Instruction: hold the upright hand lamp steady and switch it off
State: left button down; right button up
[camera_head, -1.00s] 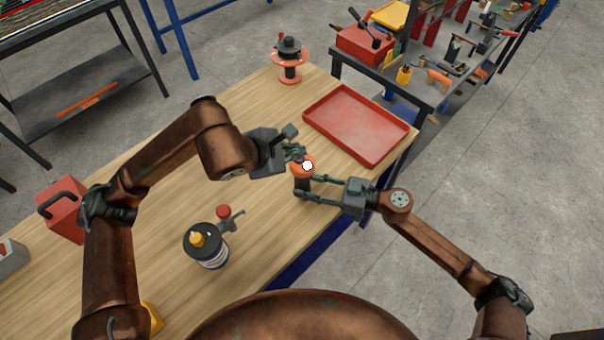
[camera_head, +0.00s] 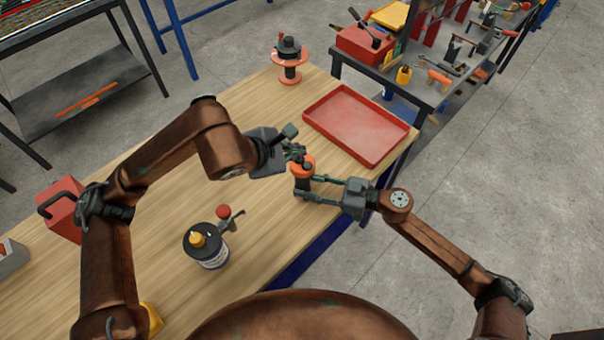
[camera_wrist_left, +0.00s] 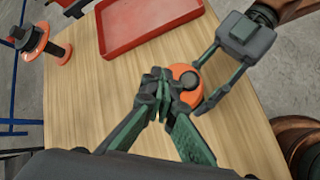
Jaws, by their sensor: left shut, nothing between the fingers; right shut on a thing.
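The hand lamp (camera_head: 302,168) stands upright on the wooden workbench, with an orange head and a dark body. In the head view its top is dark. It also shows in the left wrist view (camera_wrist_left: 188,78), partly hidden by my left fingers. My right gripper (camera_head: 307,187) is shut on the lamp's body from the right. My left gripper (camera_head: 297,153) is shut and empty, its fingertips right at the lamp's head on the upper left side. In the left wrist view the closed fingertips (camera_wrist_left: 155,82) overlap the lamp's edge; I cannot tell whether they touch it.
A red tray (camera_head: 357,124) lies behind the lamp. An orange spool (camera_head: 290,62) stands at the bench's far end. A black-topped can (camera_head: 206,246) and a red-knobbed tool (camera_head: 228,217) are nearer. A red box (camera_head: 62,210) is at the left. The bench between is clear.

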pick_arm(q)
jog(key=shift+r, duration=3)
pick_arm(e)
jog(key=o, duration=0.9)
jog(key=shift+o, duration=0.2)
jog(key=shift+d, duration=0.15)
jog(key=v, duration=1.1)
jog(key=shift+s+d, duration=0.1)
jog(key=shift+d, duration=0.3)
jog(key=shift+f, duration=0.1)
